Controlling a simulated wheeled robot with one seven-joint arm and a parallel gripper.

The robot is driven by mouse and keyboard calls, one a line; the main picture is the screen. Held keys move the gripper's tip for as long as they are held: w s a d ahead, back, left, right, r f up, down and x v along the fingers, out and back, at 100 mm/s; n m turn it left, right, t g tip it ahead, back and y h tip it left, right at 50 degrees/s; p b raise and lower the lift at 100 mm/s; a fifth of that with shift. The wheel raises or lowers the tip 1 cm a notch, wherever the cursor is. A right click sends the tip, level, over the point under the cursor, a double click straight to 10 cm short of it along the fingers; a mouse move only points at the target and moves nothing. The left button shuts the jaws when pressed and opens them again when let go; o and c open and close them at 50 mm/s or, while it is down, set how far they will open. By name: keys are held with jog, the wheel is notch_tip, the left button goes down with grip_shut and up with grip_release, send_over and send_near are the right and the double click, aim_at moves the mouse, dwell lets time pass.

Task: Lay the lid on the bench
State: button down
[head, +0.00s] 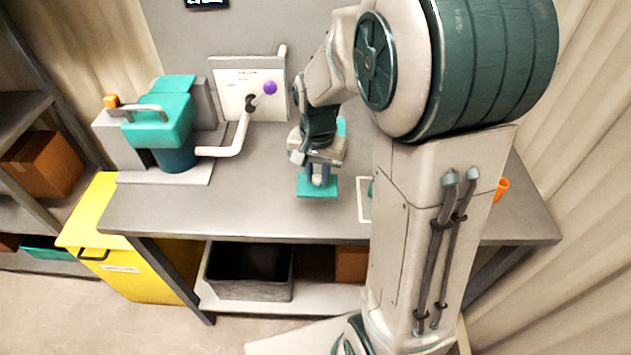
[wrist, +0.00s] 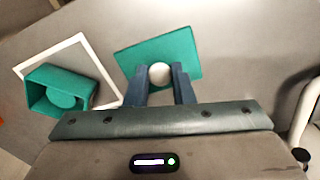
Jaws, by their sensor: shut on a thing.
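The lid is a flat teal square plate (head: 317,191) with a pale round knob, and it also shows in the wrist view (wrist: 184,46). My gripper (wrist: 159,80) is shut on the knob, one finger on each side. In the head view my gripper (head: 317,178) points down with the lid below it, over the middle of the bench (head: 245,215). I cannot tell whether the lid touches the bench or hangs just above it. An open teal tank (wrist: 42,108) with a round teal thing inside stands left of the lid in the wrist view.
A teal pump-like machine (head: 160,125) with a white pipe (head: 232,148) stands at the bench's left. A white panel (head: 232,85) stands behind the pipe. An orange thing (head: 502,188) is at the right. Bench left of the lid is clear.

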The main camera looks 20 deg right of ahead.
aim_at(316, 186)
jog(key=shift+w+a+f, duration=0.1)
jog(key=shift+a+f, duration=0.05)
jog(key=shift+f, duration=1.95)
jog(key=shift+f, duration=0.2)
jog(key=c, duration=1.2)
grip_release()
jog(key=shift+c, duration=0.2)
